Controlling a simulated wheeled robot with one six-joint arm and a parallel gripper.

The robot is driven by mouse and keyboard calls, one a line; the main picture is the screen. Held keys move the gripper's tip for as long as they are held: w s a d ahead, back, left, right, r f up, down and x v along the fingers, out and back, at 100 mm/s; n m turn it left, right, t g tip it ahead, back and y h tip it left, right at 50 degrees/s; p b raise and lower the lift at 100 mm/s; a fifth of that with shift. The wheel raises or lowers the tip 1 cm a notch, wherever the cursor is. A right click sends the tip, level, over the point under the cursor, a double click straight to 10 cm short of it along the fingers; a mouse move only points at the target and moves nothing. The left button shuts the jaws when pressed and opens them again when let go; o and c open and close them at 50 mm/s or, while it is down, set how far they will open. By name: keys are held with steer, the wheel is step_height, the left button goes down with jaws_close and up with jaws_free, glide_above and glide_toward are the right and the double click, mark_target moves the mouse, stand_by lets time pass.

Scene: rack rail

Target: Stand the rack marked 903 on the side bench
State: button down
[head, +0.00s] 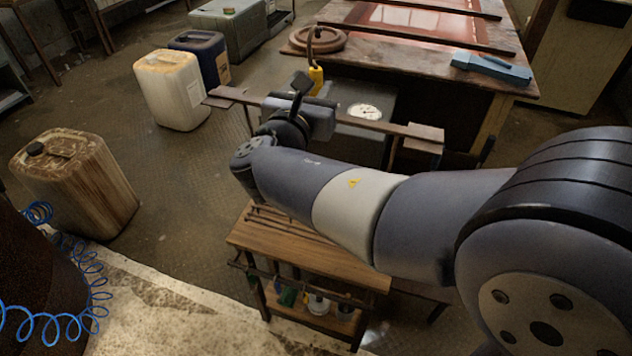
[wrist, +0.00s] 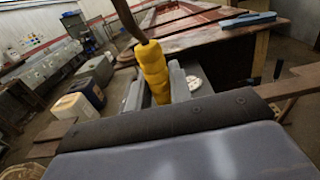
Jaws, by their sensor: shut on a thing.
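My gripper (head: 313,88) is shut on a yellow grip (wrist: 153,72) with a dark curved bar rising from its top. The yellow grip also shows in the head view (head: 317,77). A long brown wooden bar (head: 420,131) runs crosswise by my gripper, and its ends show on both sides in the wrist view (wrist: 290,86). I cannot tell whether bar and grip are joined. No 903 mark is readable, so I cannot tell which thing is that rack. A small wooden bench (head: 290,250) stands below my arm, with thin rods on top and several small containers beneath.
A large worktable (head: 400,52) with a reddish top stands at the back, a blue tool (head: 490,67) on its right end. A grey box with a white dial (head: 366,111) is before it. Jerrycans (head: 172,90) (head: 75,183) stand left, with open floor (head: 185,180) between.

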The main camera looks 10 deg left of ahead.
step_height(320, 180, down, 8)
steer(key=b, duration=0.1)
steer(key=shift+r, duration=0.15)
steer(key=c, duration=1.3)
jaws_free()
steer(key=s, duration=0.8)
steer(key=s+a, duration=0.1)
steer(key=s, duration=0.3)
